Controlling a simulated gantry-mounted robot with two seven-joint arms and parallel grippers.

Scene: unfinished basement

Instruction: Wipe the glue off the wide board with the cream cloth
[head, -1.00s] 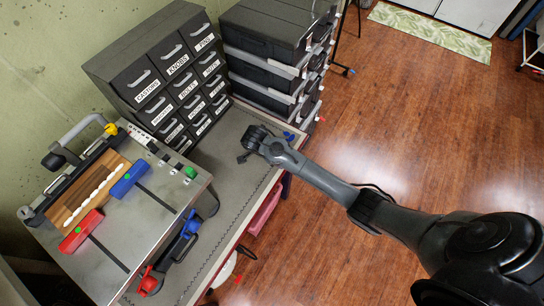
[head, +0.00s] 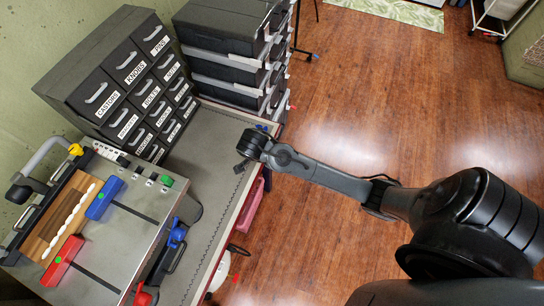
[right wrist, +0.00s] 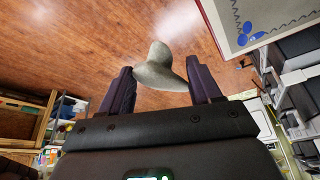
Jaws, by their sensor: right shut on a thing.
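The wooden board (head: 40,240) lies on the metal worktop (head: 110,235) at the left, between a black rail and the red and blue blocks. A wavy white bead of glue (head: 68,223) runs along it. My right gripper shows in the right wrist view (right wrist: 160,85), its fingers around the pale cream cloth (right wrist: 160,70), which bulges beyond the fingertips. In the head view the end of my right arm (head: 248,155) is over the bench's right edge, well right of the board; the cloth cannot be made out there. My left gripper is not in view.
A red block (head: 62,262) and a blue block (head: 104,199) stand along the board's right side. A labelled drawer cabinet (head: 135,85) and stacked black cases (head: 225,65) stand behind. Bare bench top (head: 212,150) lies between worktop and arm. Open floor is at the right.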

